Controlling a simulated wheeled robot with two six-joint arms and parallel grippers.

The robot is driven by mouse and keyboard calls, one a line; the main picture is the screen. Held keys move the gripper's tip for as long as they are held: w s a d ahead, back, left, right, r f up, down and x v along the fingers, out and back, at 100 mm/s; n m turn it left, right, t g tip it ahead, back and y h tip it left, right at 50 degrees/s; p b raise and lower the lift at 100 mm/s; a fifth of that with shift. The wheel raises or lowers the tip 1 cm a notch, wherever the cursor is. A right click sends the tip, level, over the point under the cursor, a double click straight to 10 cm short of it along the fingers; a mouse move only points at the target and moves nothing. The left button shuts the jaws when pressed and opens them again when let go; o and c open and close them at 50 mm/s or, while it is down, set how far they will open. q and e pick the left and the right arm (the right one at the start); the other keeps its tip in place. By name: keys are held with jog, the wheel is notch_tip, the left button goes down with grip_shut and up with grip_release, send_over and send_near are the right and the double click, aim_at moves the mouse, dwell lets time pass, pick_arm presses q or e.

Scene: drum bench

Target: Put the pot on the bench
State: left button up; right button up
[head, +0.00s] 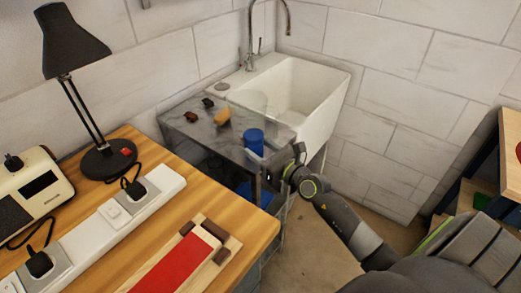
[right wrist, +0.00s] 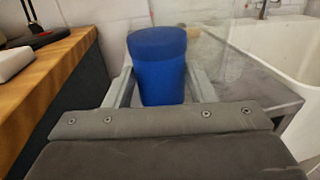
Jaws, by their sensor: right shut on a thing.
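The blue pot (head: 253,140) is at the front edge of the grey stone-topped bench (head: 195,132). It is upright, and the right wrist view shows the pot (right wrist: 158,68) between the two pale fingers. My right gripper (head: 262,158) reaches in from the right and is shut on the pot. The pot's lower part is partly hidden by the gripper, and I cannot tell whether its base touches the bench top. My left gripper is not in view.
A yellow item (head: 222,117) and small dark brown blocks (head: 191,116) lie on the grey bench. A white sink (head: 310,95) stands behind it. A wooden worktop (head: 150,215) with a black lamp (head: 105,160) and a white power strip (head: 115,215) is at left.

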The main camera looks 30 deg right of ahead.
jog(key=shift+f, duration=0.25)
jog(key=o, duration=1)
jog(key=shift+r, duration=0.1)
jog(key=shift+r, duration=0.1)
jog(key=shift+s, duration=0.15)
jog(key=v, duration=1.1)
jog(key=shift+s+d, duration=0.1)
jog(key=shift+s, duration=0.25)
